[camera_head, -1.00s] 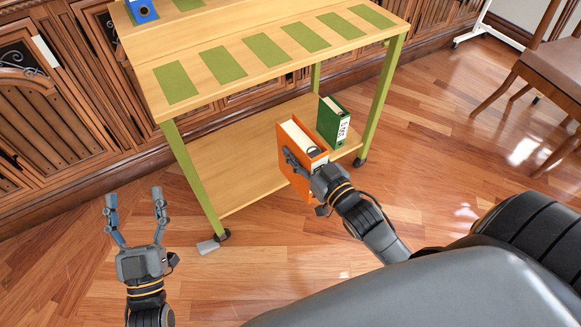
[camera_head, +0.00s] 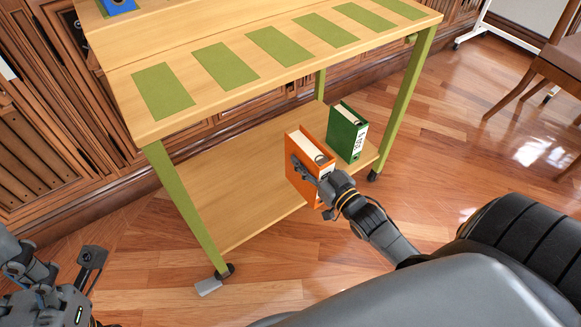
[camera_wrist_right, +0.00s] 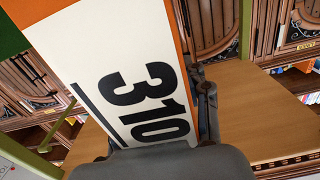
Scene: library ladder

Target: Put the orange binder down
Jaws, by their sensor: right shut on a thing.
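The orange binder (camera_head: 303,184) is upright at the front edge of the cart's lower shelf (camera_head: 235,180), left of the green binder. My right gripper (camera_head: 312,172) is shut on its spine end. I cannot tell whether its bottom touches the shelf. In the right wrist view, its white label with 310 (camera_wrist_right: 115,75) fills the middle, and a finger of my right gripper (camera_wrist_right: 206,105) lies along its side. My left gripper (camera_head: 62,268) is at the lower left, partly cut off, empty, with its fingers apart.
A green binder (camera_head: 346,133) stands upright on the lower shelf's right end. The shelf's left part is bare. The cart's top (camera_head: 225,35) carries several green mats and a blue binder (camera_head: 118,6) at the upper left. A chair (camera_head: 560,65) stands at the right.

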